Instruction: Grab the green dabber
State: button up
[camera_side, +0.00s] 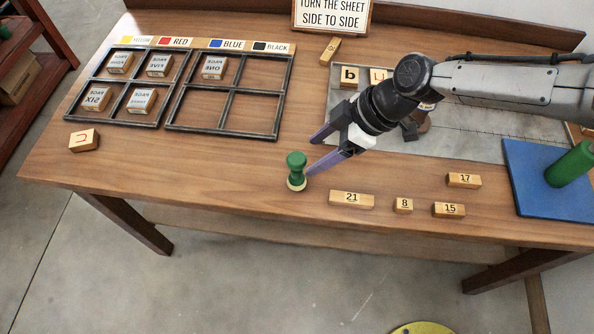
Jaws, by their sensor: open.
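The green dabber (296,171) stands upright on the wooden table near its front edge, with a pale round base under its green body. My gripper (310,157) is open, reaching in from the right, with its purple fingers pointing left toward the dabber. The near fingertip is close to the dabber's right side and the far fingertip is behind it. I cannot tell whether either finger touches it.
Wooden blocks, including one marked 21 (352,199), lie right of the dabber. A blue pad (530,200) holds a green cylinder (570,164). A metal plate (470,140) lies under my arm. A divided black tray (222,128) with blocks stands left.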

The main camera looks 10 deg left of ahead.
send_over(288, 179)
jog(key=d, duration=0.3)
notch_tip(288, 179, down, 5)
jog(key=shift+w+a+r, duration=0.1)
jog(key=shift+w+a, duration=0.05)
jog(key=shift+s+x, duration=0.2)
jog(key=shift+x, duration=2.45)
jog(key=shift+c, duration=0.3)
grip_shut()
